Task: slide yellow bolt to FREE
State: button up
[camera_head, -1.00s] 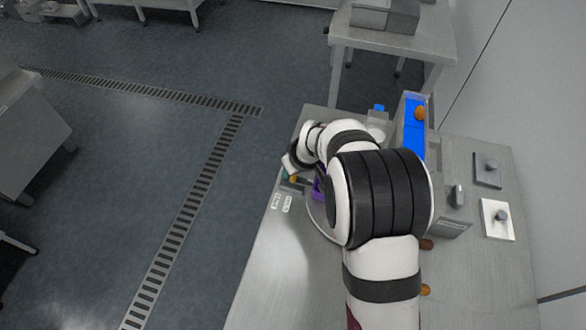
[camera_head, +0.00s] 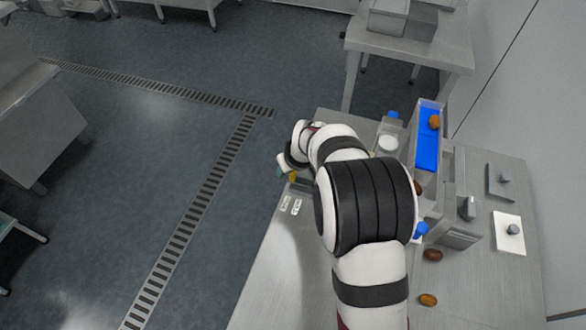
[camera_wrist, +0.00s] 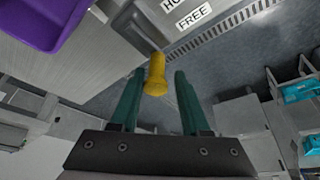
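The yellow bolt knob (camera_wrist: 156,75) shows in the wrist view, sticking out from a grey bolt housing (camera_wrist: 135,28). A small part of the yellow knob (camera_head: 293,177) also shows in the head view at the table's left edge. My gripper (camera_wrist: 158,80) has its two green fingers apart, one on each side of the knob, with gaps visible, so it does not grip it. The FREE label (camera_wrist: 194,16) lies beside the housing, with a partly cut-off label starting "HO" above it. In the head view my arm hides most of the bolt area.
A purple container (camera_wrist: 45,22) is at the upper left of the wrist view. On the table (camera_head: 270,270) stand a blue chute (camera_head: 427,150) and a grey box with a knob (camera_head: 467,208). Loose brown dates (camera_head: 428,299) lie right of my arm. Open floor lies left.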

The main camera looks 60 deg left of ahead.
jog(key=shift+d, duration=0.1)
jog(key=v, duration=1.5)
jog(key=shift+r, duration=0.4)
jog(key=w+d+r+m+h, duration=0.1)
jog(key=w+d+r+m, duration=0.2)
jog(key=d, duration=0.5)
jog(key=w+d+m, duration=0.3)
jog(key=d+m, duration=0.1)
jog(key=d, duration=0.5)
jog(key=w+d+r+m+h, duration=0.15)
jog(key=d+m, duration=0.25)
jog(key=d, duration=0.4)
jog(key=s+d+m, duration=0.3)
jog(key=d+m, duration=0.1)
jog(key=d, duration=0.2)
jog(key=s+d+f+m, duration=0.1)
jog(key=s+d+m, duration=0.3)
jog(key=d, duration=0.2)
jog(key=s+d+m, duration=0.3)
jog(key=d+m, duration=0.1)
jog(key=d, duration=0.2)
jog(key=shift+s+f+m, duration=0.3)
jog(key=shift+s+f, duration=0.05)
jog(key=shift+f, duration=0.05)
